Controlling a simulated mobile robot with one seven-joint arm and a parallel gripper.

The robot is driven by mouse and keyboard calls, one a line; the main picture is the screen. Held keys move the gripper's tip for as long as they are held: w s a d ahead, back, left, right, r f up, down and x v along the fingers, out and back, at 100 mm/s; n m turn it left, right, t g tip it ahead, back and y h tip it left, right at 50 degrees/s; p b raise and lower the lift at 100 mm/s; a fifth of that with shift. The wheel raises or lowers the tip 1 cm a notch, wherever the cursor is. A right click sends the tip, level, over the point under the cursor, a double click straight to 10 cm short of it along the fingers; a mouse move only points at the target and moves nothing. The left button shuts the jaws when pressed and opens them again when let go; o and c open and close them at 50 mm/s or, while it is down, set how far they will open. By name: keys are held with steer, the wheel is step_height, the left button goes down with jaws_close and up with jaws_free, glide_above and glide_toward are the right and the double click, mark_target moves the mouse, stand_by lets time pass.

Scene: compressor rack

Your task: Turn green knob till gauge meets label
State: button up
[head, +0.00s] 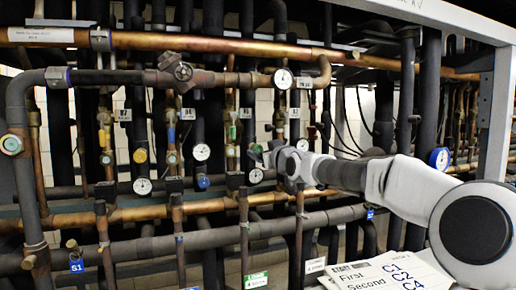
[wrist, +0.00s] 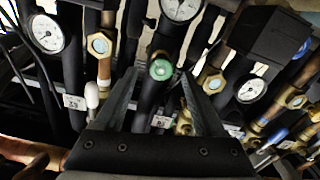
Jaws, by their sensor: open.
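A round green knob (wrist: 160,69) shows in the wrist view, at the middle of a dark vertical fitting. My gripper (wrist: 159,78) is open, with one finger on each side of the knob; I cannot tell whether either finger touches it. A white round gauge (wrist: 182,8) is just above the knob, partly cut off by the top edge; its reading is too small to tell. A small white label (wrist: 162,121) shows below the knob between the fingers. In the head view my gripper (head: 267,152) is at the pipes, just above a white gauge (head: 255,176), and largely hides the knob.
Other gauges (head: 201,152) and valves crowd the rack on both sides. Copper pipes (head: 210,43) run across above and below. A metal post (head: 494,115) stands at the right. A paper sheet (head: 388,275) is at the lower right. Little free room surrounds the gripper.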

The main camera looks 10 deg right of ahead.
mark_target(259, 150)
steer(key=shift+w+a+p, duration=0.2)
steer(key=shift+w+p, duration=0.1)
steer(key=shift+w, duration=0.65)
steer(key=shift+w+a+p, duration=0.2)
steer(key=shift+w+p, duration=0.05)
steer(key=shift+w, duration=0.7)
steer(key=shift+c, duration=0.4)
jaws_close()
